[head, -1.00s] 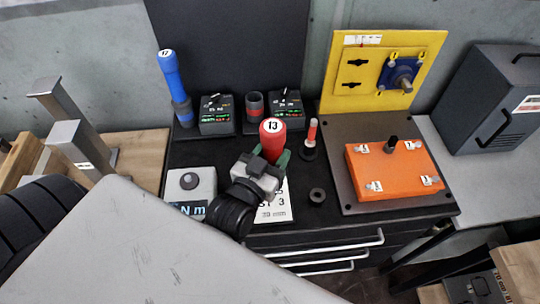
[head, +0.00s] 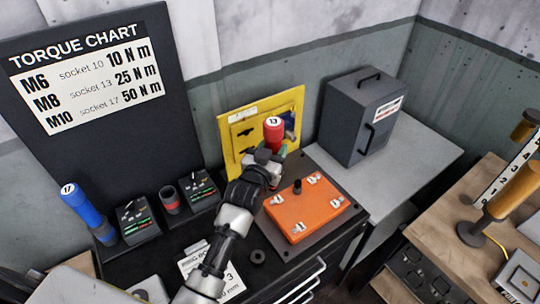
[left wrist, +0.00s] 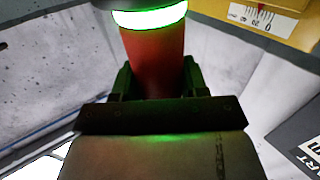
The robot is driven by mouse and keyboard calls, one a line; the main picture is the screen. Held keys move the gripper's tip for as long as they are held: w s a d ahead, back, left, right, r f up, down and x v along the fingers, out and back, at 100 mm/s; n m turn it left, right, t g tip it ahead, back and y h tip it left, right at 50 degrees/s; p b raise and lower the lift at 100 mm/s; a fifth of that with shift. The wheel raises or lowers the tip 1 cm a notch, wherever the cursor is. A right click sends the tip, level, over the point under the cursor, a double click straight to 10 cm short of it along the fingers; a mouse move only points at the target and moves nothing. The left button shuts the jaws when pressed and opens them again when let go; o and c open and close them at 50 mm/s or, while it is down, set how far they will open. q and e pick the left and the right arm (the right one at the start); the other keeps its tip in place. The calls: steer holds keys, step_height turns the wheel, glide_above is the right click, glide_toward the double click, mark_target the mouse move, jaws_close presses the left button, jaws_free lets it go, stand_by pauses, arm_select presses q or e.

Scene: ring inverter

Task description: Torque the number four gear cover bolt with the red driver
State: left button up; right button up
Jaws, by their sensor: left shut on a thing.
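The red driver (head: 274,130), marked 13 on its top, is upright in my left gripper (head: 268,155). In the left wrist view the fingers close on the red driver (left wrist: 155,60), which has a glowing green ring. The orange gear cover (head: 303,213) lies on a dark plate with bolts near its corners and a black knob on top. The bolt numbers are too small to read surely. The gripper and driver are above the cover's back left side; the driver's lower end is hidden. My right gripper does not show.
The blue driver (head: 77,205), marked 17, stands at the left beside charger units (head: 136,220). The torque chart (head: 90,85) hangs behind. The yellow panel (head: 240,125) stands behind the cover. A dark cabinet (head: 355,115) is to the right. A small black ring (head: 258,256) lies on the bench.

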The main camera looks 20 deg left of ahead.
arm_select(q)
steer(key=shift+r, duration=0.15)
steer(key=shift+f+b, duration=2.1)
steer(key=shift+f, duration=1.25)
steer(key=shift+r, duration=0.25)
steer(key=shift+s+p, duration=0.1)
steer(key=shift+p, duration=0.3)
steer(key=shift+s+f+b, duration=0.1)
steer(key=shift+f+b, duration=0.7)
steer(key=shift+f, duration=0.65)
